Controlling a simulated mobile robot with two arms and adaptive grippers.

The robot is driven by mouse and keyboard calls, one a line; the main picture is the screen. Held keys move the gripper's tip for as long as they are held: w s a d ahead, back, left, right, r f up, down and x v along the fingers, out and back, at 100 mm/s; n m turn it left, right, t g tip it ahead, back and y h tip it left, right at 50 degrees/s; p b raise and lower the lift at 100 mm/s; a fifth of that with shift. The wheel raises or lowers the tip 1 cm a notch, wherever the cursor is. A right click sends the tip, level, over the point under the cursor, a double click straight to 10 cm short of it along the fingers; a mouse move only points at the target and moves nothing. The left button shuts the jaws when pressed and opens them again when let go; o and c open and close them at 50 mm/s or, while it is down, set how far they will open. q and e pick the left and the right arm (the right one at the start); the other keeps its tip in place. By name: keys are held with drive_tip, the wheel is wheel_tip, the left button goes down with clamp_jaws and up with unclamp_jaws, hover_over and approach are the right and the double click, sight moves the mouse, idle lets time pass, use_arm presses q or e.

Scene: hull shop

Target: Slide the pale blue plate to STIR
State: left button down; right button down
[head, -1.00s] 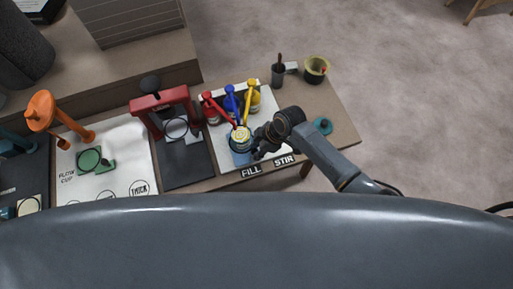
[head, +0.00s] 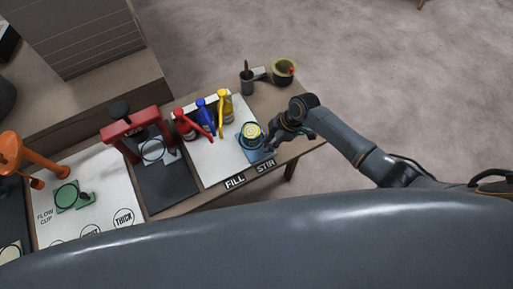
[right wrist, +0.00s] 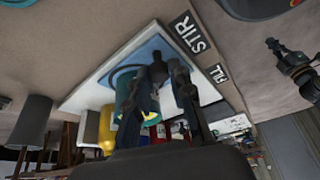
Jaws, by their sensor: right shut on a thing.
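The pale blue plate (head: 261,156) lies flat at the right side of the white board, behind the STIR label (head: 265,167). A cup with a yellow ring (head: 251,131) stands on it. My right gripper (head: 271,144) is at the plate's right side, shut on it; the exact contact is partly hidden. In the right wrist view the blue plate (right wrist: 150,52) is beside the STIR lettering (right wrist: 189,34), with the fingers (right wrist: 170,76) in front of it and the cup partly behind them. The FILL label (head: 235,182) is left of STIR. My left gripper is not in view.
Red (head: 186,124), blue (head: 206,118) and yellow (head: 225,105) pump bottles stand behind the plate on the left. A dark cup (head: 247,83) and a yellow-rimmed pot (head: 284,71) are at the back. A red press (head: 136,131) stands left. The table's right edge is close to my gripper.

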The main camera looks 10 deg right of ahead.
drive_tip(key=shift+w+d, duration=0.15)
drive_tip(key=shift+d, duration=0.15)
drive_tip(key=c, duration=1.2)
unclamp_jaws()
drive_tip(key=shift+r, duration=0.1)
drive_tip(key=v, duration=1.2)
